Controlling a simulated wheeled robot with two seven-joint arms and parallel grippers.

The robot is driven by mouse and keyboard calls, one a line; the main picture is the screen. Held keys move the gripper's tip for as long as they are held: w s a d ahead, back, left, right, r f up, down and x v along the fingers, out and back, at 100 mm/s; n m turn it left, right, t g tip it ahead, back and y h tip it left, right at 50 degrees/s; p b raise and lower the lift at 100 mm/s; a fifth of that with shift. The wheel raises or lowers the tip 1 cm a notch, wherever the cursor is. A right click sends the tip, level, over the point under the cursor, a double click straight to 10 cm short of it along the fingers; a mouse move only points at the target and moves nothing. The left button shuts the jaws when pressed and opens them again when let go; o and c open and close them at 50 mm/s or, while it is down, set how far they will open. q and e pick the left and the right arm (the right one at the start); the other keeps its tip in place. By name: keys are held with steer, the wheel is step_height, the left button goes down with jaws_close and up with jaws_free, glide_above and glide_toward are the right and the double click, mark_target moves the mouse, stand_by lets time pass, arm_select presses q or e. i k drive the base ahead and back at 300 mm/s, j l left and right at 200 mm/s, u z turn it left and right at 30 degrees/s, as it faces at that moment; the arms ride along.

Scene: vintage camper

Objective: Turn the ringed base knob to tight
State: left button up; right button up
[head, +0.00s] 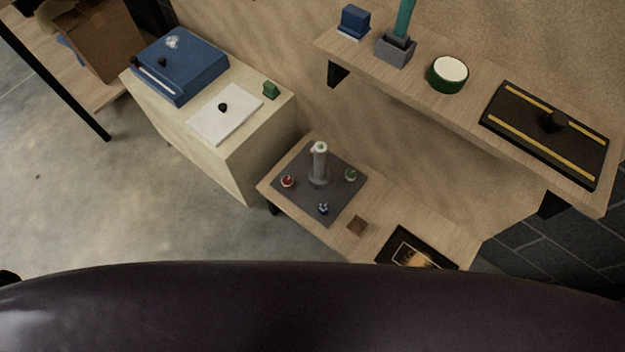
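A dark grey square base plate (333,203) lies on a low wooden table. A grey post with a pale top (319,162) stands upright near its far side. Three small knobs sit around the post: a red one (287,181) at the left, a green one (350,175) at the right, and a blue one (323,208) at the front. They are too small to tell which is ringed or how each is turned. Neither of my grippers shows in the head view.
A cabinet (245,162) with a blue box (185,62) stands left of the low table (285,203). A wall shelf (420,83) overhangs behind and to the right. A dark picture (395,250) lies at the table's right. A dark rounded surface fills the foreground.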

mark_target(287, 181)
steer(key=j+u, duration=0.2)
steer(key=u, duration=0.15)
steer(key=i+j+u, duration=0.15)
steer(key=u, duration=0.15)
steer(key=i+j+u, duration=0.15)
steer(key=u, duration=0.2)
